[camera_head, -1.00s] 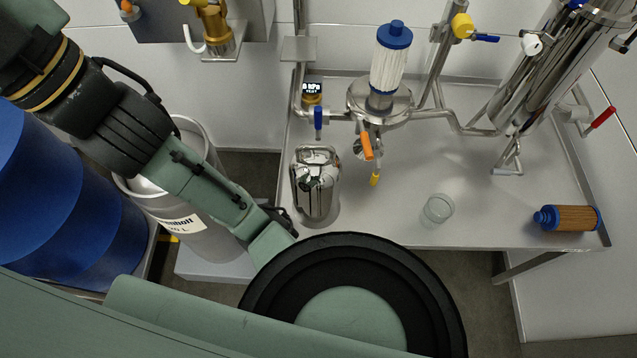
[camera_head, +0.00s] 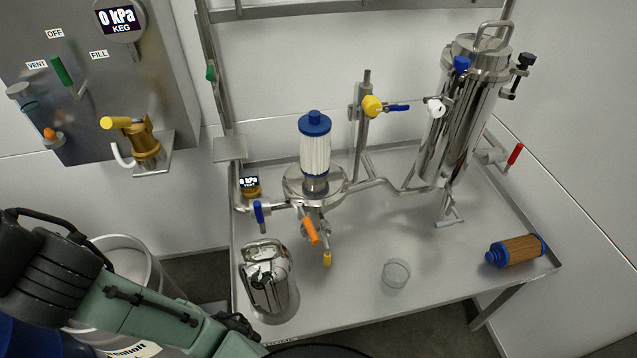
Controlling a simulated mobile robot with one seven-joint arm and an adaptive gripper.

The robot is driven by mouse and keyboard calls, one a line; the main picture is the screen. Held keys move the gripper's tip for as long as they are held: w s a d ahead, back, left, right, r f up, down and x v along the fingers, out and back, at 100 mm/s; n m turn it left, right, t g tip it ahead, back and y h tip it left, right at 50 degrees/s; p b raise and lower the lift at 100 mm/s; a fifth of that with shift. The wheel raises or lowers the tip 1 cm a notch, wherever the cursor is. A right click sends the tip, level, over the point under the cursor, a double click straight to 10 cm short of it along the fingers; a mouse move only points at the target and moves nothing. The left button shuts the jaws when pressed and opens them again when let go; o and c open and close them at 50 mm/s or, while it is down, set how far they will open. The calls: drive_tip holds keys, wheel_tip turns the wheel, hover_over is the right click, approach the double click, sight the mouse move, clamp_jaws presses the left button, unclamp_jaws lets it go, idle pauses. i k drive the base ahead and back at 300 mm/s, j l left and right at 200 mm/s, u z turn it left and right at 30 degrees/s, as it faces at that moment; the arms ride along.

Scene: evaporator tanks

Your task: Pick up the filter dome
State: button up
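The filter dome (camera_head: 268,284) looks to be the shiny, mirror-like steel vessel standing upright at the front left of the steel table. The filter base (camera_head: 314,186) behind it carries a white pleated filter (camera_head: 315,148) with a blue cap, which stands uncovered. My arm comes in from the lower left. Its dark end, with my gripper (camera_head: 238,326), is low beside the dome's lower left side. The fingers are small and mostly hidden, so I cannot tell whether they are open or touch the dome.
An orange valve handle (camera_head: 311,230) and pipes are just behind the dome. A glass dish (camera_head: 396,272) and a brown filter with a blue end (camera_head: 515,250) lie to the right. A tall steel tank (camera_head: 461,120) stands at the back right. The front middle of the table (camera_head: 340,298) is clear.

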sight(265, 272)
drive_tip(key=l+u, duration=0.4)
drive_tip(key=k+l+u, duration=0.1)
drive_tip(key=u, duration=0.25)
drive_tip(key=k+l+u, duration=0.15)
drive_tip(key=u, duration=0.25)
drive_tip(key=k+l+u, duration=0.15)
drive_tip(key=l+u, duration=0.2)
